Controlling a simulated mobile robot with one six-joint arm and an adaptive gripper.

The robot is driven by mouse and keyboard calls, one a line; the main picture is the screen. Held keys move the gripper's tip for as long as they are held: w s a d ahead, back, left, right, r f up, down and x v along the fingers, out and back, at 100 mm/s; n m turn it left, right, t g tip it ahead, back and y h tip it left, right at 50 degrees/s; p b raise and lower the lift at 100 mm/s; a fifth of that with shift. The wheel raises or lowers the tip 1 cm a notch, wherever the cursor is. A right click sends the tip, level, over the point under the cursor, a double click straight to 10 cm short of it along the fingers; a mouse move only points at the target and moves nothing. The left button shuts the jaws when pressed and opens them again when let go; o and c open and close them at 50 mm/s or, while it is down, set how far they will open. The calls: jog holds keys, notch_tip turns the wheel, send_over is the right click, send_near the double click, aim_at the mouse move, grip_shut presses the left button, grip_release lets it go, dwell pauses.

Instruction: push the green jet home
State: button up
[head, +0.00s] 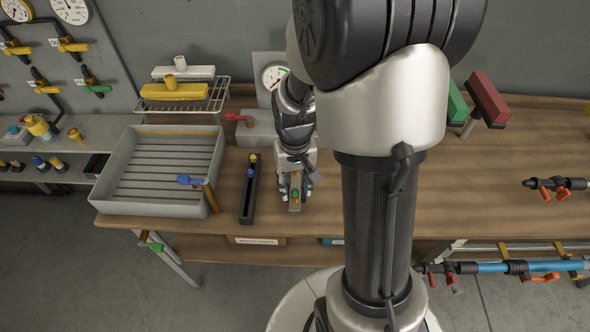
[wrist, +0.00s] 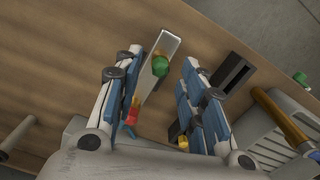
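The green jet (head: 295,193) stands on a narrow pale metal bar (head: 294,207) near the front of the workbench. In the wrist view the green jet (wrist: 160,66) shows as a round green top on the bar (wrist: 167,42). My gripper (head: 298,187) reaches down over the bar. In the wrist view its two blue-padded fingers (wrist: 163,60) are spread apart, one on each side of the jet, with a visible gap to it. I cannot tell how far the jet sits into the bar. Red and yellow parts (wrist: 131,115) show near the bar's close end.
A narrow black tray (head: 246,207) with a blue and a yellow piece lies left of the bar. A gauge (head: 273,76) and red handle (head: 238,117) stand behind.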

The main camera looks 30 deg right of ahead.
aim_at(294, 191)
notch_tip(294, 191, up, 11)
jog(key=shift+f, duration=0.2)
dwell(0.4)
jog(key=s+a+r+n+t, duration=0.3)
jog(key=s+a+r, duration=0.6)
jog(key=s, duration=0.4)
jog(key=shift+s+a+r+n+t, duration=0.2)
jog(key=shift+s+a+n+t, duration=0.15)
jog(key=shift+a+t, duration=0.5)
